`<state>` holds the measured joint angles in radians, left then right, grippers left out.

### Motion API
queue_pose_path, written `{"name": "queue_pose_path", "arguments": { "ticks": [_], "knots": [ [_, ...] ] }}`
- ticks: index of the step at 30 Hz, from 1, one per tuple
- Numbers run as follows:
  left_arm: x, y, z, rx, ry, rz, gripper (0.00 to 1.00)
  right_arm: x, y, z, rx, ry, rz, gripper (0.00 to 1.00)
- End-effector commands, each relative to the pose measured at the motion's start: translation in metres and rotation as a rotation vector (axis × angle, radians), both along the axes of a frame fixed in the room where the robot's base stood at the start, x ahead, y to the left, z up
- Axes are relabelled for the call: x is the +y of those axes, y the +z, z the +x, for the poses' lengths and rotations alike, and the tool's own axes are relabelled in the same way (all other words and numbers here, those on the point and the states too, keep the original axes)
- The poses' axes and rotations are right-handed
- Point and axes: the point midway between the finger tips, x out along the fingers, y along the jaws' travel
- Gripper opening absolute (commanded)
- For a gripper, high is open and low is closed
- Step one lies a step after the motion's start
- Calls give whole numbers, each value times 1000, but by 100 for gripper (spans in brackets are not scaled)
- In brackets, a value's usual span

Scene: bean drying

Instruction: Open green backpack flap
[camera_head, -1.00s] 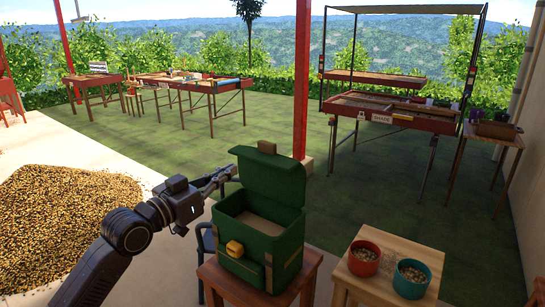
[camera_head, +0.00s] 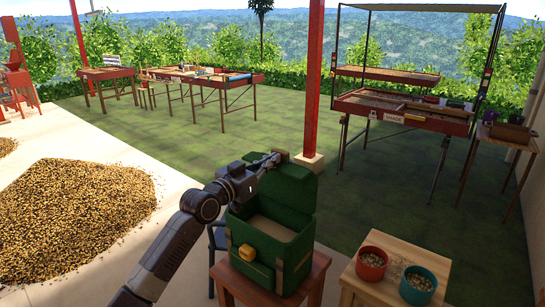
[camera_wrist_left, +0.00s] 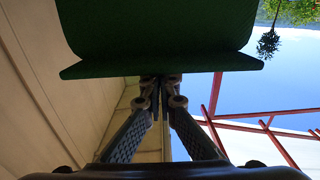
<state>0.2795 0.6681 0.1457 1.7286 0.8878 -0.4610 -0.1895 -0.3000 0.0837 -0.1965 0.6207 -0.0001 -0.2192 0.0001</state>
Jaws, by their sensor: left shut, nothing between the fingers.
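The green backpack (camera_head: 252,272) stands on a small wooden table, with a yellow buckle (camera_head: 247,253) on its front. Its green flap (camera_head: 290,187) stands raised at the back edge, and the tan inside shows. My left gripper (camera_head: 270,159) is shut and empty at the flap's upper left edge. In the left wrist view the shut fingers (camera_wrist_left: 160,85) reach the edge of a green panel (camera_wrist_left: 155,30), which looks like the flap. I cannot tell whether they touch it. My right gripper is not in view.
A reddish wooden table (camera_head: 300,283) carries the backpack. To its right, a lighter table (camera_head: 400,262) holds a red pot (camera_head: 371,264) and a teal pot (camera_head: 417,285). A red post (camera_head: 313,90) rises behind. A bean heap (camera_head: 70,215) lies at left.

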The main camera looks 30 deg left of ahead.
Motion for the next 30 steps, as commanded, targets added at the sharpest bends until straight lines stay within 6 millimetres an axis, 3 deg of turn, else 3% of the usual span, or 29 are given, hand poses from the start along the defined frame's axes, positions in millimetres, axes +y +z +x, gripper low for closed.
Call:
{"name": "queue_pose_path", "arguments": {
  "ticks": [11,17,21,27,30],
  "knots": [
    [-1,0,2,0,-1,0,0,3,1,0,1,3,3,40],
    [-1,8,10,37,-1,2,0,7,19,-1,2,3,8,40],
    [-2,15,24,98,-1,8,0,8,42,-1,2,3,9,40],
    [-4,7,59,110,0,8,0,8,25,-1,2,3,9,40],
    [-5,15,72,150,0,11,0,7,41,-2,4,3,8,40]
  ]
}}
